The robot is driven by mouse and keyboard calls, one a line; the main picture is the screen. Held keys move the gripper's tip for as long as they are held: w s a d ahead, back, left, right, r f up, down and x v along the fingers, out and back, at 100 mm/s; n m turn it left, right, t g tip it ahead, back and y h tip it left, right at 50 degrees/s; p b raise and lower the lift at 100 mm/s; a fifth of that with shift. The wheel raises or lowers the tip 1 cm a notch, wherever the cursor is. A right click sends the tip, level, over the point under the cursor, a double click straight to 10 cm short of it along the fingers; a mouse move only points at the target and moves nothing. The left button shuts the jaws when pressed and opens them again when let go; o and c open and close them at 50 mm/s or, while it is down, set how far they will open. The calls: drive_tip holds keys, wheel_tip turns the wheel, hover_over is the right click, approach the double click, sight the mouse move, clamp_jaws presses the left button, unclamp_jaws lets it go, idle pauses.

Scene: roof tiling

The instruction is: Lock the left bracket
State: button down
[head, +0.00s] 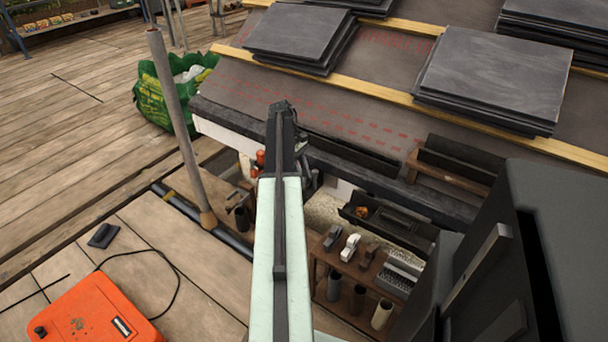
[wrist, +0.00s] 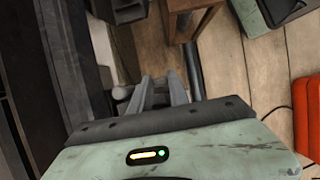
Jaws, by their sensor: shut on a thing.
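My gripper (wrist: 159,84) shows in the wrist view as two grey fingers, close together, with their tips beside the dark roof edge. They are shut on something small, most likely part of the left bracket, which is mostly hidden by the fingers. In the head view my arm reaches forward to the dark gutter (head: 343,157) at the roof's lower edge. The arm's end covers the place where the gripper meets it. I cannot tell whether the bracket is open or locked.
Slate stacks (head: 492,77) lie on the battened roof at the back. A pole (head: 174,117) and a green bag (head: 163,100) stand left of the arm. A wooden tool rack (head: 318,255) is below the gutter. An orange case (head: 97,317) sits on the deck at front left.

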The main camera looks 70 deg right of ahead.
drive_tip(key=shift+s, duration=0.15)
drive_tip(key=shift+s+a+r+t+p, duration=0.15)
drive_tip(key=shift+s+t+p, duration=0.1)
drive_tip(key=shift+t+p, duration=0.2)
drive_tip(key=s+a+f+t+h+b, duration=0.1)
drive_tip(key=s+f+t+h+b, duration=0.3)
drive_tip(key=t+b, duration=1)
drive_tip(key=shift+s+a+f+t+b, duration=0.15)
drive_tip(key=shift+s+f+t+b, duration=0.2)
drive_tip(key=shift+s+f+b, duration=0.45)
drive_tip(key=shift+r, duration=0.15)
drive_tip(key=c, duration=1.2)
unclamp_jaws()
drive_tip(key=shift+c, duration=0.2)
